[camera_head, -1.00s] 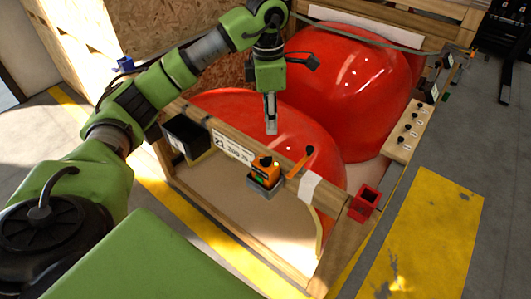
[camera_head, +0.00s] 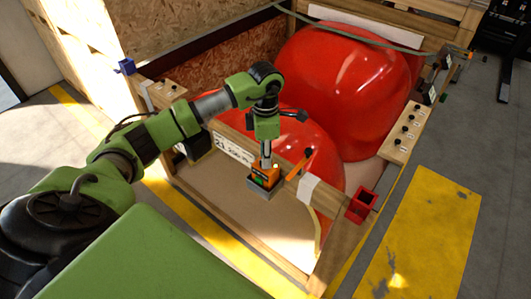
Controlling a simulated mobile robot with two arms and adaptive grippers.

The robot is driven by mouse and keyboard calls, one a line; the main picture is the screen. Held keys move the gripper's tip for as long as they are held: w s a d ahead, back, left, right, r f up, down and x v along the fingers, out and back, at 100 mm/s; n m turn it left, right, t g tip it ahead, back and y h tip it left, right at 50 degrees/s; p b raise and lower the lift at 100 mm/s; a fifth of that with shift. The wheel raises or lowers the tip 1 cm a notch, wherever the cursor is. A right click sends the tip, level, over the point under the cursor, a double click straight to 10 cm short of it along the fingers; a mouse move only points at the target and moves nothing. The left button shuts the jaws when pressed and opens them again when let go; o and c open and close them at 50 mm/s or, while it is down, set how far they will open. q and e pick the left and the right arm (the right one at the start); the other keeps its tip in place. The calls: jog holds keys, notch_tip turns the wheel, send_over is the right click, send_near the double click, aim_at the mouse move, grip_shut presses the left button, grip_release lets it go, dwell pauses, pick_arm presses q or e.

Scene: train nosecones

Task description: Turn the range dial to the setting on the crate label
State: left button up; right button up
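Whether the fingers are open or closed on something cannot be told. My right gripper is out of view.
Two large red nosecones (camera_head: 345,85) fill the crate behind the rail. An orange-handled tool (camera_head: 300,165), a white strip (camera_head: 309,188) and a red open box (camera_head: 361,204) are along the rail to the right. Wooden boards with black knobs (camera_head: 404,133) flank the crate.

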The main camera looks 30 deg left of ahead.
pick_arm(q)
jog(key=shift+f, duration=0.25)
grip_shut()
jog(key=shift+n+b, duration=0.4)
jog(key=shift+n, duration=0.3)
jog(key=shift+n+b, duration=0.6)
jog(key=shift+n, duration=0.6)
jog(key=n+b, duration=0.1)
jog(key=n, duration=0.3)
jog(key=shift+n, duration=0.4)
